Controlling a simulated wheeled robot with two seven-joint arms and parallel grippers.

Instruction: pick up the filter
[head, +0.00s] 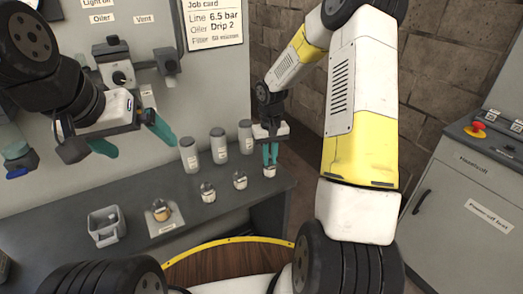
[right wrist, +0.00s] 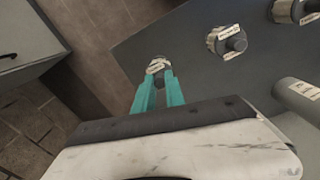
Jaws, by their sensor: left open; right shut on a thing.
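My right gripper (head: 269,154) points down at the right end of the grey bench. Its teal fingers are shut on a small silver filter (head: 269,172) with a white label too small to read. In the right wrist view this filter (right wrist: 157,65) shows between the fingertips (right wrist: 158,84). I cannot tell if it still touches the bench. Two similar small labelled pieces stand to its left, one nearer (head: 240,181) and one further (head: 208,193). My left gripper (head: 133,138) is open and empty, above the left part of the bench.
Three taller grey cylinders (head: 189,155) (head: 218,146) (head: 246,137) stand in a row behind the small pieces. A grey bin (head: 105,236) and a plate with a brass-coloured part (head: 161,211) are at left. A job card (head: 213,22) hangs above. A grey cabinet (head: 462,200) is at right.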

